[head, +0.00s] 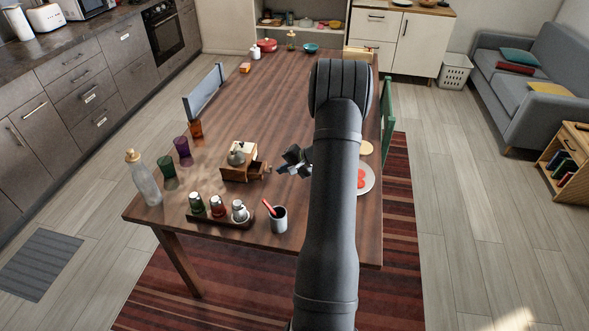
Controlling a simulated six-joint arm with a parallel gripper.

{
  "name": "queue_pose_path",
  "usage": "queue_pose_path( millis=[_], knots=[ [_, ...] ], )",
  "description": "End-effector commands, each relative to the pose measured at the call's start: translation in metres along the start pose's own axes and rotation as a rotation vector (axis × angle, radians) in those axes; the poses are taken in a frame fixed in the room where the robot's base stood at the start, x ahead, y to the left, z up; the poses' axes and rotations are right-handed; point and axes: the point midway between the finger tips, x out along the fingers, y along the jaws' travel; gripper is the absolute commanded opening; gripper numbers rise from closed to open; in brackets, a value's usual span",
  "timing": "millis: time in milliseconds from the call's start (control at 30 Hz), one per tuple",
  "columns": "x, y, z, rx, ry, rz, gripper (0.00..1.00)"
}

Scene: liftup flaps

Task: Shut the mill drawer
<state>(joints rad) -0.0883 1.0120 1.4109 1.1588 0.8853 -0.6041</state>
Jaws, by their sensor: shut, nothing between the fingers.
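The mill (238,173) is a small wooden box with a metal dome on top, standing on the near part of the dining table (258,97). A small gap seems to lie between the fingertips and the drawer; I cannot tell exactly how wide. My arm hides part of the table to the right of the gripper.
A tray (232,220) of several shakers and a grey cup (278,220) with a red utensil stand in front of the mill. Colored glasses (183,150) and a bottle (146,180) stand to its left. A plate (366,178) lies right of my arm.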

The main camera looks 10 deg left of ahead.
Motion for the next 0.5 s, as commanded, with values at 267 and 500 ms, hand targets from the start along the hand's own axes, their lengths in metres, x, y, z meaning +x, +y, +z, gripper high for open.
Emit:
queue_pose_path(
  millis=[267,500],
  knots=[
    [0.0079,-0.0073,0.0001,0.002,0.001,0.001,0.00],
    [0.0079,-0.0075,0.0001,0.001,0.000,0.001,0.00]
  ],
)
